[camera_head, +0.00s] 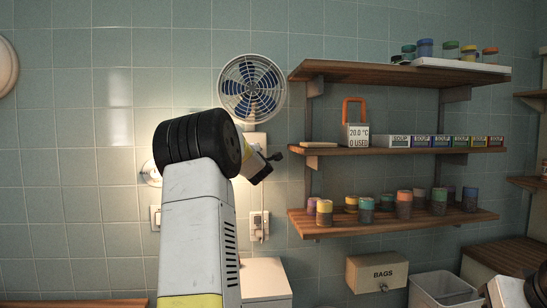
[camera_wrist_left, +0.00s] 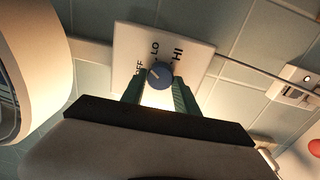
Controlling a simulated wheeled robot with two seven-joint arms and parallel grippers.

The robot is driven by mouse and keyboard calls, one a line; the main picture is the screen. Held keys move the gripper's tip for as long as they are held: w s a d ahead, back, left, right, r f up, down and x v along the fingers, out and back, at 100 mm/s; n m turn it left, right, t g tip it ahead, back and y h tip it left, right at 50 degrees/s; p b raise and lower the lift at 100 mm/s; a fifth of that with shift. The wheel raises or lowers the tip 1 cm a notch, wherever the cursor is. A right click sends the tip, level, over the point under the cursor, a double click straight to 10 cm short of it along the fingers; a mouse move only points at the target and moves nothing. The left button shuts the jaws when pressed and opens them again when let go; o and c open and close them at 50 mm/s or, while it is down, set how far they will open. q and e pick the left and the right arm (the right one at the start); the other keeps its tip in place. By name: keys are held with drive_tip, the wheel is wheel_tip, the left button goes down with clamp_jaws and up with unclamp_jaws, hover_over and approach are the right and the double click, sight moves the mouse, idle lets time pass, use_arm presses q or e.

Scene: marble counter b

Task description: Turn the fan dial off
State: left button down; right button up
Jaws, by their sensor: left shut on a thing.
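The blue-grey fan dial (camera_wrist_left: 160,75) sits on a white plate (camera_wrist_left: 198,50) marked OFF, LO and HI in the left wrist view. Its pale pointer line is on the side towards OFF and LO; I cannot tell its exact setting. My left gripper (camera_wrist_left: 160,92) has its two green fingers on either side of the dial, shut on it. In the head view, my left gripper (camera_head: 268,164) is at the wall below the fan (camera_head: 252,88) and hides the dial. Part of my right gripper (camera_head: 504,291) shows at the bottom right corner; its fingers are unclear.
Wooden shelves (camera_head: 400,154) with jars and soup boxes stand right of the fan. A wall outlet (camera_head: 259,226) is below the dial. A BAGS box (camera_head: 376,273) and a white bin (camera_head: 443,290) are lower right. The tiled wall to the left is mostly clear.

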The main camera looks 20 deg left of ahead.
use_arm(q)
drive_tip(key=n, duration=0.6)
drive_tip(key=shift+f+n+y, duration=0.2)
drive_tip(key=shift+n+y, duration=0.1)
drive_tip(key=shift+n, duration=0.1)
idle(0.3)
drive_tip(key=c, duration=0.9)
unclamp_jaws()
drive_tip(key=shift+r, duration=0.1)
drive_tip(key=v, duration=0.8)
drive_tip(key=shift+r, duration=0.1)
